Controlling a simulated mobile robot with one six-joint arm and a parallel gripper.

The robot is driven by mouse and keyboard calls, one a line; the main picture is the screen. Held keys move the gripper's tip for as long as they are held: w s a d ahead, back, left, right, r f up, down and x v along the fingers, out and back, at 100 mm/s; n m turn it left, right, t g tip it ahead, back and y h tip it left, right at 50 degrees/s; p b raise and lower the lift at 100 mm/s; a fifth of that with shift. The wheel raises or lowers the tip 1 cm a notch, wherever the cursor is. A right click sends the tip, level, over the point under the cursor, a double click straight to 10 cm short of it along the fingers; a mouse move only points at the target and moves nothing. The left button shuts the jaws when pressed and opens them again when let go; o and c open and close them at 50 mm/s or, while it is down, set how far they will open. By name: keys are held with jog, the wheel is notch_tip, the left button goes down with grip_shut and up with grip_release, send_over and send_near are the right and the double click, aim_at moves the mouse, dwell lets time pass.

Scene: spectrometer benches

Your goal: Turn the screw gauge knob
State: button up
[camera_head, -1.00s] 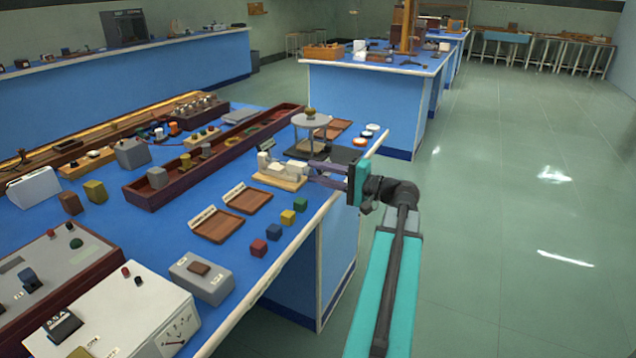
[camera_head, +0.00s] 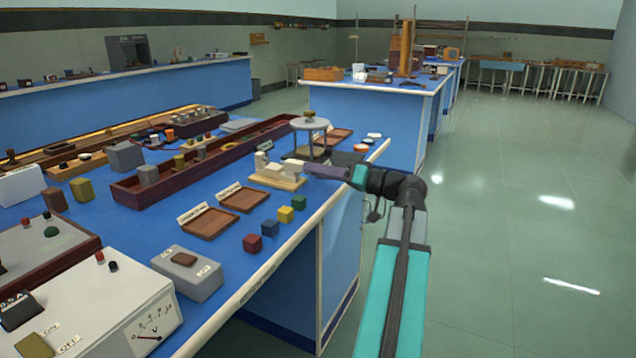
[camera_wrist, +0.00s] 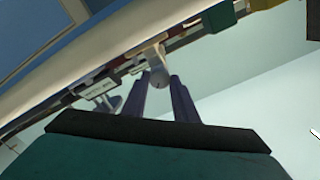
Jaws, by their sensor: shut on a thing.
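The screw gauge (camera_head: 265,167) is a pale, cream-coloured instrument on a light wooden base (camera_head: 287,184), near the right edge of the blue bench. Its knob (camera_wrist: 159,75) shows as a pale rounded end in the wrist view. My gripper (camera_head: 309,169) reaches in from the right at the height of the gauge. In the wrist view its two purple fingers (camera_wrist: 160,82) stand on either side of the knob and are shut on it. The fingers hide the knob in the head view.
A grey round-topped stand (camera_head: 310,124) is just behind the gauge. Brown trays (camera_head: 209,222) and several coloured cubes (camera_head: 285,214) lie in front. A long dark-red box (camera_head: 130,196) is to the left. Open floor lies right of the bench.

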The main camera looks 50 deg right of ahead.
jog(key=n+b, duration=0.5)
jog(key=shift+f+n+b, duration=0.3)
jog(key=shift+r+n+b, duration=0.2)
jog(key=shift+n+b, duration=1.45)
jog(key=shift+n, duration=0.15)
jog(key=o, duration=1.1)
jog(key=shift+r, duration=0.1)
jog(key=shift+c, duration=0.2)
jog(key=shift+s, duration=0.15)
jog(key=p+v, duration=0.4)
jog(key=v, duration=0.9)
jog(key=shift+s, duration=0.3)
